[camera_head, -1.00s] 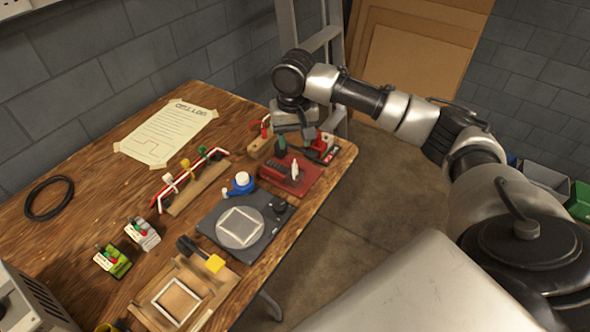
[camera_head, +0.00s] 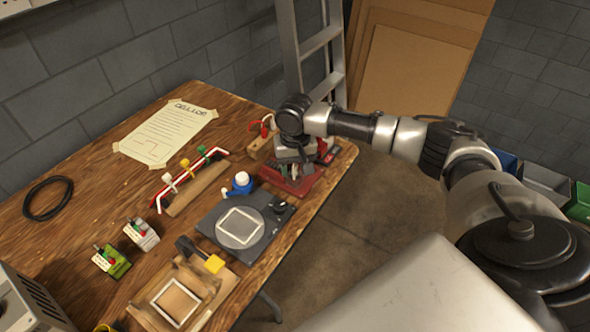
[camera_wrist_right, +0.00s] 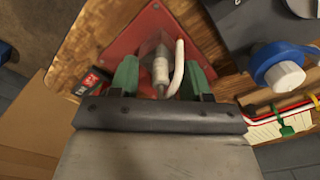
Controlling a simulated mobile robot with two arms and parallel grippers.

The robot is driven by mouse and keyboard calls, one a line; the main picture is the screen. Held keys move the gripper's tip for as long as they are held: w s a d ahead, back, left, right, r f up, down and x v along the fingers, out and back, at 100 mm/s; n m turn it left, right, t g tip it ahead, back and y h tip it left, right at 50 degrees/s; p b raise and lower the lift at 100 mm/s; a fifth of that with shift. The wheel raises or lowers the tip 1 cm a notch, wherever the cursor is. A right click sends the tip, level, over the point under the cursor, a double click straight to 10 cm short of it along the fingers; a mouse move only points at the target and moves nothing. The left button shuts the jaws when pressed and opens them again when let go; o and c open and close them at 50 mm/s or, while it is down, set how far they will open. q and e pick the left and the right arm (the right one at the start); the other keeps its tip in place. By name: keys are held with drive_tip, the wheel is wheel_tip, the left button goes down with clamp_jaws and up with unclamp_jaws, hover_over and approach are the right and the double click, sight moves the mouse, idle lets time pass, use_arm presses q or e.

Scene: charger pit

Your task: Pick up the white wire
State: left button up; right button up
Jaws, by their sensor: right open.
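A short white wire (camera_wrist_right: 178,68) curves beside a pale metal, glassy fitting (camera_wrist_right: 160,70) on a red base (camera_wrist_right: 120,38) in the right wrist view. My right gripper (camera_wrist_right: 160,82) is open, with its green fingers on either side of the wire and fitting; I cannot tell whether they touch it. In the head view the gripper (camera_head: 294,172) is low over the red base (camera_head: 302,188) at the table's right edge and hides the wire there. My left gripper is not in view.
A wooden rack (camera_head: 198,190) carries red and white strands with coloured clips. A paper sheet (camera_head: 165,132) lies farther back. Open floor (camera_head: 375,205) is right of the table.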

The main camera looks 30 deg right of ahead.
clamp_jaws()
drive_tip(key=shift+r, duration=0.15)
